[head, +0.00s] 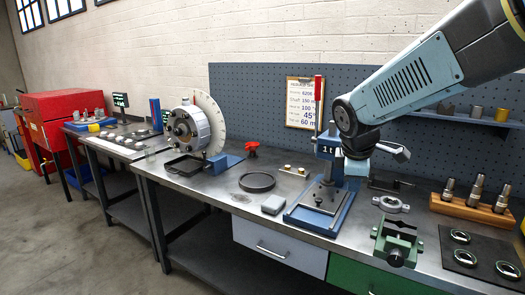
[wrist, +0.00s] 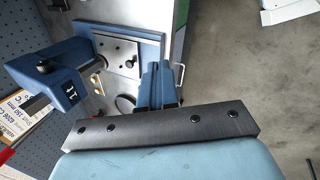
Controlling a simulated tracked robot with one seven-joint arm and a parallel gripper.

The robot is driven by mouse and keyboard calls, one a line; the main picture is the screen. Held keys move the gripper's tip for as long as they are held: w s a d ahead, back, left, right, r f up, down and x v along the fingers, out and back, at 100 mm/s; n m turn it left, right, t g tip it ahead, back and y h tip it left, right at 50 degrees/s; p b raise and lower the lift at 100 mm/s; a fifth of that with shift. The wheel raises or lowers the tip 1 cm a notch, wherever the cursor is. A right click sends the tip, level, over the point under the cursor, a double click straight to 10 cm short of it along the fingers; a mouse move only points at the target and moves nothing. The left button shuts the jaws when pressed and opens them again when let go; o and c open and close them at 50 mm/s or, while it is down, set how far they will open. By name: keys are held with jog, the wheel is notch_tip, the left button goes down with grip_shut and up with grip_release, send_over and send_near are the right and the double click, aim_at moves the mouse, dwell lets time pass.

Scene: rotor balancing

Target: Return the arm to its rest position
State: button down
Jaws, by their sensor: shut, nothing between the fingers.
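My arm (head: 410,80) reaches in from the upper right in the head view. Its wrist end hangs just right of the blue arbor press (head: 326,148), above the bench. In the wrist view my gripper (wrist: 160,86) shows two blue fingers close together, with nothing between them. The press (wrist: 55,75) stands to their left there, apart from them as far as I can see, with its base plate (wrist: 118,52) beyond. In the head view the wrist hides part of the press, and the fingertips cannot be made out clearly.
The steel bench (head: 225,187) holds a rotor with a round dial (head: 205,120), a black ring (head: 257,182), a green vise (head: 397,240) and a wooden block of tools (head: 470,210). A pegboard (head: 250,100) stands behind. Open floor (wrist: 265,75) lies right in the wrist view.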

jog(key=s+r+m+y, duration=0.1)
jog(key=s+r+m, duration=0.1)
jog(key=s+m, duration=0.5)
jog(key=s+d+r+m+t+y, duration=0.1)
jog(key=s+m, duration=0.6)
jog(key=s, duration=0.1)
jog(key=shift+r, duration=0.4)
jog(key=shift+d, duration=0.1)
